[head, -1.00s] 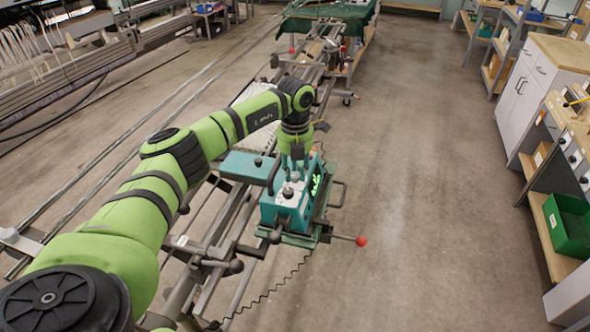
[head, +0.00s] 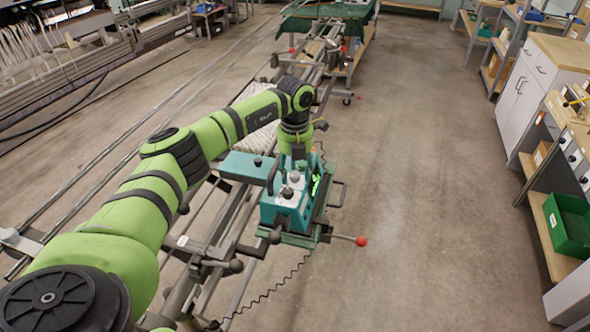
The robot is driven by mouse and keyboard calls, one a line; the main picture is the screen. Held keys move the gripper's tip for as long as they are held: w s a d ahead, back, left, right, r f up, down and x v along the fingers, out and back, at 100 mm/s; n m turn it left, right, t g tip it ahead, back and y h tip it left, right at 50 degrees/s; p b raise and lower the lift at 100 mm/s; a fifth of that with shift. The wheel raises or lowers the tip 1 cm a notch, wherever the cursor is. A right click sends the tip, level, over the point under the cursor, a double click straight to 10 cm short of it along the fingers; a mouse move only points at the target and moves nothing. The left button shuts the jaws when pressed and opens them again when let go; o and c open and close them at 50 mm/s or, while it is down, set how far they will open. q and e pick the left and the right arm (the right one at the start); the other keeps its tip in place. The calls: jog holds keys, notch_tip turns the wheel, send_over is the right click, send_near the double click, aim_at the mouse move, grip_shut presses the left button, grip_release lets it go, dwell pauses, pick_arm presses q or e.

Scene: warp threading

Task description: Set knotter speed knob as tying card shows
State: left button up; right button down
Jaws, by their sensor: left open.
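The teal knotter (head: 287,207) sits on its carriage on the metal rails in the middle of the head view. Its light top panel carries small knobs; a dark-and-white knob (head: 287,192) shows at the front of it. My left gripper (head: 294,172) points down just above the top panel, close to the knobs. It is open, but its fingertips are small and partly merge with the knobs, so I cannot tell whether they touch one. A green-lit display (head: 316,186) shows at the knotter's right side. I cannot make out a tying card. My right gripper is not in view.
A lever with a red ball (head: 361,241) sticks out to the right of the knotter. A coiled black cable (head: 268,293) hangs below it. Workbenches with a green bin (head: 570,224) stand at the right. The floor between is clear.

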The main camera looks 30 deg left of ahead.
aim_at(295, 174)
pick_arm(q)
jog(key=shift+r, duration=0.15)
notch_tip(295, 174, up, 12)
dwell(0.3)
dwell(0.4)
